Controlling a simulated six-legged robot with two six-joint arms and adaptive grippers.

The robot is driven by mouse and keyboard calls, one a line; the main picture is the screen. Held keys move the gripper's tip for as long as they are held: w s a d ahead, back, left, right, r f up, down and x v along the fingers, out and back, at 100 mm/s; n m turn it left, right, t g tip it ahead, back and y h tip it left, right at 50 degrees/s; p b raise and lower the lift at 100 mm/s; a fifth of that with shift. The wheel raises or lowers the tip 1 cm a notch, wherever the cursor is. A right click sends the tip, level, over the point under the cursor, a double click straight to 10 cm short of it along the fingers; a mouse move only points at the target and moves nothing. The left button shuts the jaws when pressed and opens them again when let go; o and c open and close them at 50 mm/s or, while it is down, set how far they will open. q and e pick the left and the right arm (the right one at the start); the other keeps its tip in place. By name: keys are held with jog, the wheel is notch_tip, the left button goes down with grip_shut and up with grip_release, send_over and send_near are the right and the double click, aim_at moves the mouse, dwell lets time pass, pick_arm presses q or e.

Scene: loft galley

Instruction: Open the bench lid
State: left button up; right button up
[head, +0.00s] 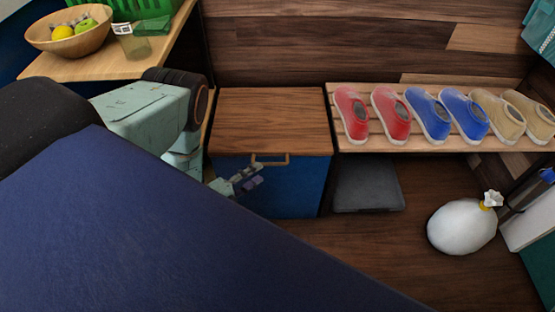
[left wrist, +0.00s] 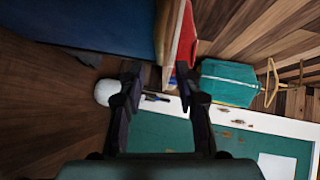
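The bench is a blue box (head: 290,188) with a brown wooden lid (head: 270,120) lying flat and closed on it. A tan bar handle (head: 270,160) sits at the lid's front edge. My left gripper (head: 248,181) is just in front of the blue box, slightly below and left of the handle, and appears apart from it. In the left wrist view the left gripper (left wrist: 160,85) has its two fingers spread, with nothing between them. The lid's wooden edge (left wrist: 171,30) shows beyond them; I cannot make out the handle there. My right gripper is in neither view.
A slatted rack (head: 350,145) with several shoes adjoins the bench's right side. A grey flat box (head: 367,186) lies under it. A white tied bag (head: 462,228) is on the floor at right. A counter (head: 95,66) with a fruit bowl (head: 70,40) stands at left.

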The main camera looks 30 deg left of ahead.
aim_at(270, 165)
pick_arm(q)
jog(key=b+x, duration=0.3)
jog(key=x, duration=0.4)
jog(key=shift+w+f, duration=0.1)
jog(key=shift+w, duration=0.05)
grip_shut()
dwell(0.7)
